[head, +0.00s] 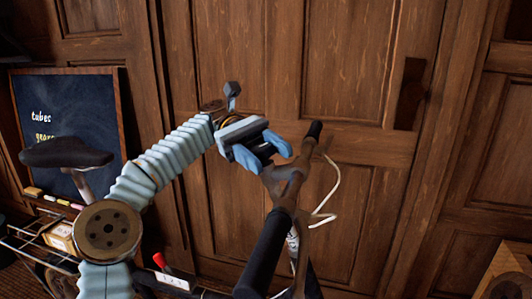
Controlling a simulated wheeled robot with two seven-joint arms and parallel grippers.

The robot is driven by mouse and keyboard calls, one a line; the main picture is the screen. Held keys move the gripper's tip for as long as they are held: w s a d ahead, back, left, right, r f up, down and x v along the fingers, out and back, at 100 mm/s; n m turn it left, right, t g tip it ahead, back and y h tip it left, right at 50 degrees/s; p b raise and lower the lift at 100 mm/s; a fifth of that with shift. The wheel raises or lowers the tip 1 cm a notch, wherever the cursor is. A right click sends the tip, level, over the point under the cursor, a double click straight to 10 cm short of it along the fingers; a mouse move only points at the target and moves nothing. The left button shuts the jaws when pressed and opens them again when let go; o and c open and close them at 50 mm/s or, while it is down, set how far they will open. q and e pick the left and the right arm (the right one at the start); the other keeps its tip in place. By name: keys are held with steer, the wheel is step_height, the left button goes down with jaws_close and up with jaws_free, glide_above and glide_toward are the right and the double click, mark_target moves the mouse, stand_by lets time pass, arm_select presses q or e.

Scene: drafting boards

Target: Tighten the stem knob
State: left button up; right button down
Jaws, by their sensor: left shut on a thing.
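My left gripper (262,151) has blue fingers and reaches in above the middle of a bicycle's handlebar. It is shut on a small dark part between the fingers, which appears to be the stem knob (264,153). The fingers hide most of the knob, so its seating cannot be made out. The brown handlebar (285,192) runs just below and to the right of the fingers, with a black grip (262,254) at its near end and another at its far end. My right gripper is not in view.
A dark saddle (66,153) stands at left before a chalkboard (55,100). A wire rack (38,247) holds a small box. A red part (160,261) is at lower middle. A white cable (333,188) loops right of the bar. Wooden doors (350,90) close off the back.

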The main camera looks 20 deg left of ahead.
mark_target(266, 158)
arm_select(q)
steer(key=o, duration=1)
steer(key=shift+c, duration=0.2)
steer(key=shift+r, duration=0.1)
steer(key=shift+r, duration=0.3)
steer(key=r, duration=0.3)
steer(key=shift+s+d, duration=0.1)
steer(key=shift+s, duration=0.1)
steer(key=s+d+r+b, duration=0.2)
steer(key=s+d+r, duration=0.1)
steer(key=s+r, duration=0.6)
steer(key=s, duration=0.4)
steer(key=shift+d, duration=0.35)
steer(key=shift+r, duration=0.1)
